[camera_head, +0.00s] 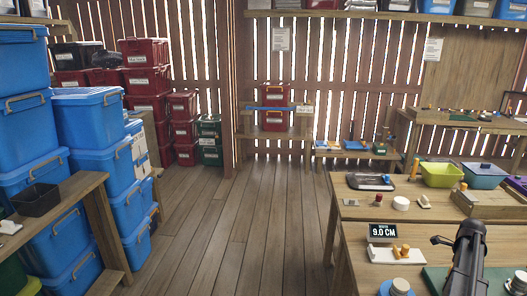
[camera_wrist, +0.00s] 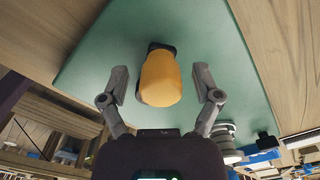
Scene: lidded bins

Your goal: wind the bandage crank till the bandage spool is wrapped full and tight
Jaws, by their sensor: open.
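In the wrist view an orange rounded knob (camera_wrist: 160,79), which looks like the crank's handle, stands over a green mat with a dark part behind it. My gripper (camera_wrist: 160,88) is open, with one finger on each side of the knob and a visible gap to both. A pale, layered round piece (camera_wrist: 222,137) lies at the right of the mat; I cannot tell if it is the bandage spool. In the head view my dark arm hides much of the green mat (camera_head: 437,276), and the crank is not clearly visible there.
Green and teal bins (camera_head: 441,175) stand farther back. The floor left of the bench is clear.

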